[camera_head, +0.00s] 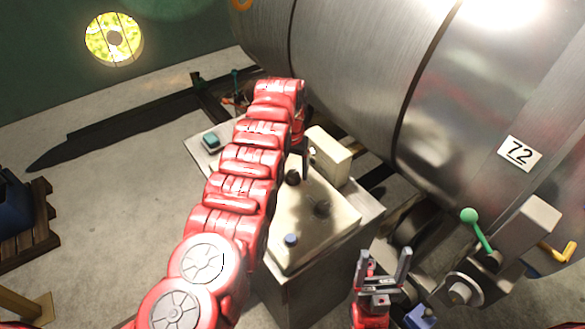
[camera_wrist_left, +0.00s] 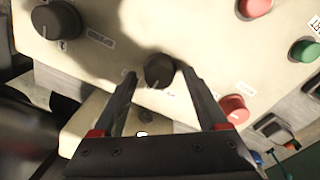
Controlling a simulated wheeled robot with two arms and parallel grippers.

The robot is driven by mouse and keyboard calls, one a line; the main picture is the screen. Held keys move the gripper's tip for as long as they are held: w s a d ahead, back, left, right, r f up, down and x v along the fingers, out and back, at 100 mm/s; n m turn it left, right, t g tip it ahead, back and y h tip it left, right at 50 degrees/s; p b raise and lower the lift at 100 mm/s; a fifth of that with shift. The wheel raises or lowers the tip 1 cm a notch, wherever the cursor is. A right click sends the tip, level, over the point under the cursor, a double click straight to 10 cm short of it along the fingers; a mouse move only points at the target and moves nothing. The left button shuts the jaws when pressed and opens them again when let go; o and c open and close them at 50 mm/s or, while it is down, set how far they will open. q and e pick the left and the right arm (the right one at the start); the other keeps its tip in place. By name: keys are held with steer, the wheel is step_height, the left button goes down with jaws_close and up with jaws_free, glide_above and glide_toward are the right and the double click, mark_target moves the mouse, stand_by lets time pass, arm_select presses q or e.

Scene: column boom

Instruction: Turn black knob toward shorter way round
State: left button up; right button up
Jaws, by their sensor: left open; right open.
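A black knob (camera_wrist_left: 158,70) stands on a cream panel, between the fingertips of my left gripper (camera_wrist_left: 160,76) in the left wrist view. The gripper is open, a finger on each side; I cannot tell whether either touches the knob. A larger black knob (camera_wrist_left: 58,20) is at the upper left of that view. In the head view two dark knobs (camera_head: 292,177) (camera_head: 321,207) show on the cream console top (camera_head: 300,235); my left arm hides part of the console. My right gripper (camera_head: 383,268) is open and empty, right of the console.
Red buttons (camera_wrist_left: 253,8) (camera_wrist_left: 235,108) and a green button (camera_wrist_left: 305,50) are near the knob. A cream box (camera_head: 330,155) stands on the console's far side. A big metal drum (camera_head: 350,60) rises behind. A green-tipped lever (camera_head: 470,215) is at right.

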arm_select(q)
steer(key=shift+f, duration=0.15)
jaws_close()
stand_by(0.4)
steer(key=shift+d+n, duration=0.1)
steer(key=shift+n, duration=0.2)
steer(key=shift+f+n, duration=0.1)
steer(key=shift+n, duration=0.8)
steer(key=shift+n+b, duration=0.7)
steer(key=shift+n, duration=0.2)
steer(key=n+b, duration=0.2)
steer(key=shift+f+n, duration=0.1)
steer(key=shift+n, duration=0.3)
steer(key=shift+n+b, duration=0.9)
steer(key=shift+n, duration=0.1)
steer(key=shift+r, duration=0.2)
